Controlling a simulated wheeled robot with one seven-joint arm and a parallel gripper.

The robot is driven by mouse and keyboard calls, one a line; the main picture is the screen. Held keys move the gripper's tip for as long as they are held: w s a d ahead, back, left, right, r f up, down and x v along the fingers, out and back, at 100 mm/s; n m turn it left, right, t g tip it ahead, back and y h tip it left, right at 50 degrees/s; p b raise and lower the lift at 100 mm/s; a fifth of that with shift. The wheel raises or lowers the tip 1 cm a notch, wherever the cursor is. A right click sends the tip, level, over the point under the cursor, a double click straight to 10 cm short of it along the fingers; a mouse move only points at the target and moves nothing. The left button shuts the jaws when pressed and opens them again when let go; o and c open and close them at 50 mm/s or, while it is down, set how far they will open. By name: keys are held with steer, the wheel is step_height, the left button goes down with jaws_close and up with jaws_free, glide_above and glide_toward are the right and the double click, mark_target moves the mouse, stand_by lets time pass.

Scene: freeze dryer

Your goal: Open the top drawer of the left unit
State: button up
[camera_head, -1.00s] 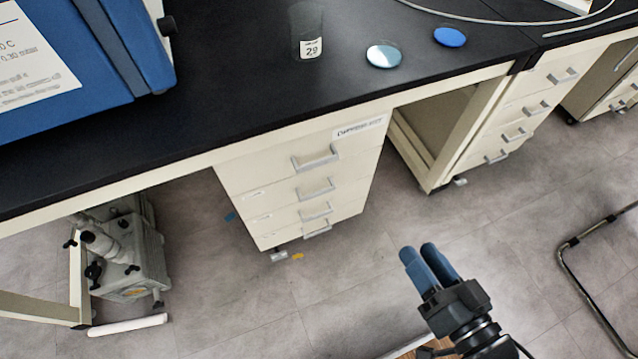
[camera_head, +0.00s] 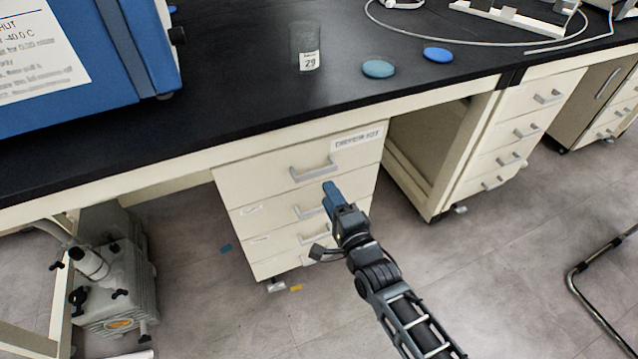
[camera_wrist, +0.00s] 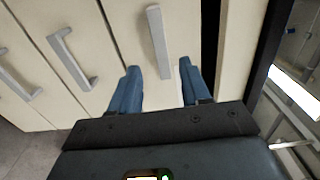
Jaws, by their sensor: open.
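The left drawer unit (camera_head: 232,192) is cream, with several drawers under the black bench. Its top drawer (camera_head: 262,180) is shut, with a grey bar handle (camera_head: 314,169) and a label at upper right. My gripper (camera_head: 330,196) is in front of the unit, a little below the top handle in the head view. In the wrist view, the blue fingers of my gripper (camera_wrist: 160,88) are apart and empty. The top handle (camera_wrist: 158,42) lies between and beyond the fingertips, seemingly not touched. A lower drawer's handle (camera_wrist: 72,58) is left of the fingers.
The black bench top (camera_head: 240,95) overhangs the unit; a jar (camera_head: 306,48), a teal disc (camera_head: 378,68) and a blue disc (camera_head: 438,54) stand on it. A second drawer unit (camera_head: 515,130) is at right. A pump (camera_head: 112,275) stands on the floor at left.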

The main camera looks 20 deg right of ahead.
mark_target(317, 175)
steer(key=w+b, duration=0.1)
steer(key=w, duration=0.6)
jaws_close()
stand_by(0.4)
